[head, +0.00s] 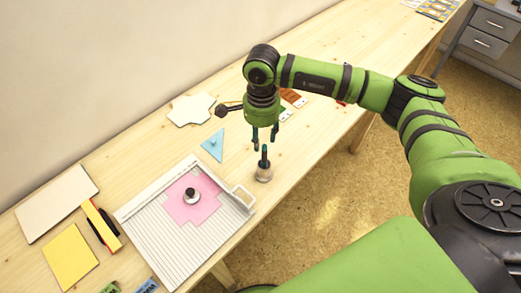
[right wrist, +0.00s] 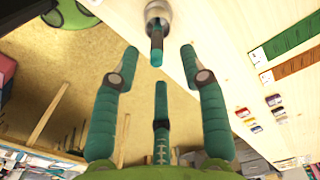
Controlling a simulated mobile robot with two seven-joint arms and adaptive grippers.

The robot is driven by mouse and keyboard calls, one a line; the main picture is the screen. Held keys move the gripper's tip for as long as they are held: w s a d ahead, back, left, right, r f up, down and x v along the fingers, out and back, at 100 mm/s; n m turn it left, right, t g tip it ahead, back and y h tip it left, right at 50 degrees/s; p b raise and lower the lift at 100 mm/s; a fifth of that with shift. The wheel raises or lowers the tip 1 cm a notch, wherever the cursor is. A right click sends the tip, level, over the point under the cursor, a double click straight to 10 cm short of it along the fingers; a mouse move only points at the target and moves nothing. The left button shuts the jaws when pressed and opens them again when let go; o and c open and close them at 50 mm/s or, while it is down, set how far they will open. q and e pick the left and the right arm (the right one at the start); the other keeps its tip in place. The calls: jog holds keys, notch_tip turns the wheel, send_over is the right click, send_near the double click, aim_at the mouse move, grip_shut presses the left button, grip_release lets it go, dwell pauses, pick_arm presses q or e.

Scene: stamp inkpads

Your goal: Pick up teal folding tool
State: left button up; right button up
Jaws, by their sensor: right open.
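The teal folding tool (head: 265,153) stands upright in a small round holder (head: 264,174) near the table's front edge, right of the paper trimmer. In the right wrist view, the tool's teal tip (right wrist: 157,58) and dark shaft point out of the silvery holder (right wrist: 158,14). My right gripper (head: 265,140) points down just above the tool, its teal-padded fingers spread and empty. In the right wrist view, the tool's tip lies between the fingertips of my open right gripper (right wrist: 159,62), with no contact visible. My left gripper is out of view.
A paper trimmer (head: 150,221) bears a pink cross-shaped sheet (head: 209,204) and a dark-knobbed object (head: 191,196). A light blue triangle (head: 213,144) and a cream cut-out (head: 191,108) lie behind. A yellow sheet (head: 70,257) is at left. The table's far stretch is mostly clear.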

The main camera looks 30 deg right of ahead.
aim_at(265, 151)
jog(key=shift+s+f+p, duration=0.35)
jog(key=shift+f+p, duration=0.15)
jog(key=shift+f, duration=0.15)
jog(key=f, duration=0.1)
jog(key=f+p, duration=0.1)
jog(key=f, duration=0.1)
jog(key=f+p, duration=0.1)
jog(key=shift+d+f, duration=0.35)
jog(key=shift+f, duration=0.3)
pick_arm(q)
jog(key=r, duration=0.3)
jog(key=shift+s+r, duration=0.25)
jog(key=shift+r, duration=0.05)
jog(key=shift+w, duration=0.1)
pick_arm(e)
grip_shut()
